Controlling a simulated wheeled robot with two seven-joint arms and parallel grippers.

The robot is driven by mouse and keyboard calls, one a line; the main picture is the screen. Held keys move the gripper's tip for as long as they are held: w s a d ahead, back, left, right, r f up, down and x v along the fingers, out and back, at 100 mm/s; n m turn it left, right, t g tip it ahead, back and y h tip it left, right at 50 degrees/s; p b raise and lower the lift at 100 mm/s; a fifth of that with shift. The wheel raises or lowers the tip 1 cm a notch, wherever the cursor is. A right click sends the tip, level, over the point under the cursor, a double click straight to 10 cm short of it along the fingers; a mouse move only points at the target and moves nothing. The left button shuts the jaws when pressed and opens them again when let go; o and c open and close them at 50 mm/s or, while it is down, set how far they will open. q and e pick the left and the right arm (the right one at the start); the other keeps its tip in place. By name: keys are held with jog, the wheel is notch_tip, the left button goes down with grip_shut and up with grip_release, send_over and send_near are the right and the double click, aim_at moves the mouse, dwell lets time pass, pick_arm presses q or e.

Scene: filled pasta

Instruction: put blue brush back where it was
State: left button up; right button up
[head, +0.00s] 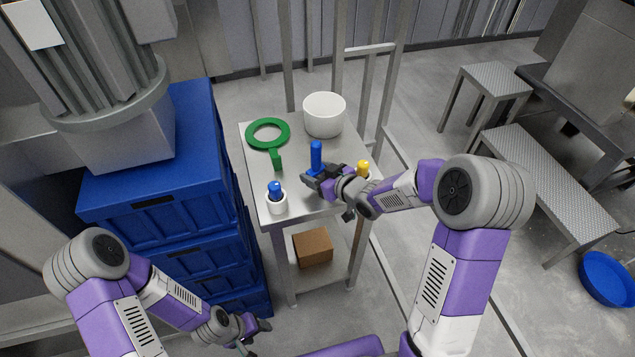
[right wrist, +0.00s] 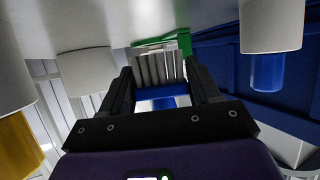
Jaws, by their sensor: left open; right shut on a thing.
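The blue brush (head: 316,154) stands upright above the table, its lower part hidden behind my right gripper (head: 318,180). My right gripper is shut on it. In the right wrist view a blue part of the brush (right wrist: 163,90) shows between the two fingers. A white cup (head: 277,206) with a second blue-handled thing (head: 274,187) in it stands at the table's front left corner. Whether the held brush touches the table or a holder is hidden. My left gripper (head: 252,335) is open and empty, low in front of the table, beside the blue crates.
The metal table (head: 255,165) also bears a green ring with a handle (head: 268,134), a white bowl (head: 324,114) and a yellow-handled thing (head: 363,167) to the right of my right gripper. Blue crates (head: 165,215) stand at the left. A cardboard box (head: 313,247) lies on the lower shelf.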

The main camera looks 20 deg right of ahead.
jog(key=shift+f+b, duration=0.4)
jog(key=shift+f, duration=1.1)
jog(key=shift+f, duration=0.2)
jog(key=o, duration=1.1)
jog(key=shift+o, duration=0.2)
jog(key=shift+r, duration=0.15)
